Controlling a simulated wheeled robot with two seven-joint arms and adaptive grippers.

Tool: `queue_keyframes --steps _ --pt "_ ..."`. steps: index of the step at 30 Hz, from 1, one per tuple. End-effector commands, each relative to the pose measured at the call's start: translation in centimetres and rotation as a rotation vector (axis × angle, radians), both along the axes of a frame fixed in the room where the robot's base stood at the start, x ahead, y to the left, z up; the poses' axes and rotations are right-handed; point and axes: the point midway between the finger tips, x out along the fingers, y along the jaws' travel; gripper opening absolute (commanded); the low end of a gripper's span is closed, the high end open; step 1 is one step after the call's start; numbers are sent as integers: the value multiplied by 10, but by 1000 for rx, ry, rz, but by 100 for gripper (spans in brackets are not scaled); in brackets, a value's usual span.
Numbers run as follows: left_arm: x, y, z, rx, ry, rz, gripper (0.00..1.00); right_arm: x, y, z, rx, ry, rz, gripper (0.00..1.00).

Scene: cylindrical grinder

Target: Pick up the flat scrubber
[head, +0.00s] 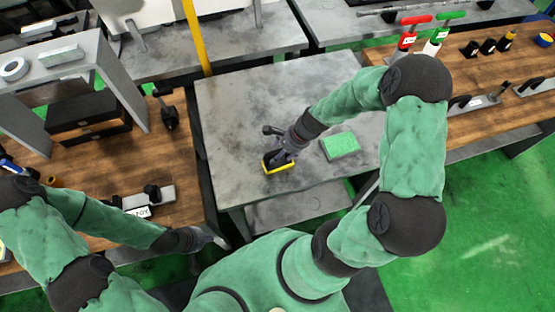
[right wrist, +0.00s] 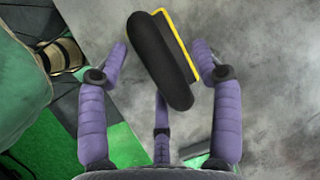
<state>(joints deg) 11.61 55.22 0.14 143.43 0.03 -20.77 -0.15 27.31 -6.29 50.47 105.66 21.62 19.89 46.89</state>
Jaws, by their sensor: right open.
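The flat scrubber, with a thick black handle and a yellow-edged base (head: 279,168), lies on the grey metal table. In the right wrist view its black handle (right wrist: 158,60) slants between my open fingers, with the yellow edge close to the right-hand finger. My right gripper (right wrist: 160,48) is open around the handle in that view; I see gaps on both sides, but contact or height is hard to judge. In the head view my right gripper (head: 284,154) hides part of the scrubber. My left gripper (head: 213,238) hangs low by the left wooden bench, away from the scrubber; its jaws are unclear.
A green sponge-like block (head: 341,145) lies on the grey table (head: 235,105), right of the scrubber. The left wooden bench (head: 85,165) holds boxes and small tools. The right wooden bench (head: 475,75) holds bottles and holders. The table's left and back areas are clear.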

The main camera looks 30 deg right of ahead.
Motion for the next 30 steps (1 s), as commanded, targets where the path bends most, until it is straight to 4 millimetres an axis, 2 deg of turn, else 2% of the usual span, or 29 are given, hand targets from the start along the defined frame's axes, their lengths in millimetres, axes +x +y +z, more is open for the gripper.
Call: queue_keyframes --steps 3,8,9,15,16,25,30 --pt "0 0 -3 0 0 0 0 2 3 -9 0 -1 0 65" --pt "0 0 -2 0 0 0 0 3 3 -8 -1 -1 -1 65" --pt "0 0 -2 0 0 0 0 3 3 -8 -1 -1 -1 63" --pt "0 0 -2 0 0 0 0 2 3 -8 -1 -1 -1 6" --pt "0 0 -2 0 0 0 0 2 3 -8 -1 -1 -1 0" --pt "0 0 -2 0 0 0 0 2 3 -7 0 -1 0 0" --pt "0 0 1 0 0 0 0 3 3 1 -1 -2 0 0"
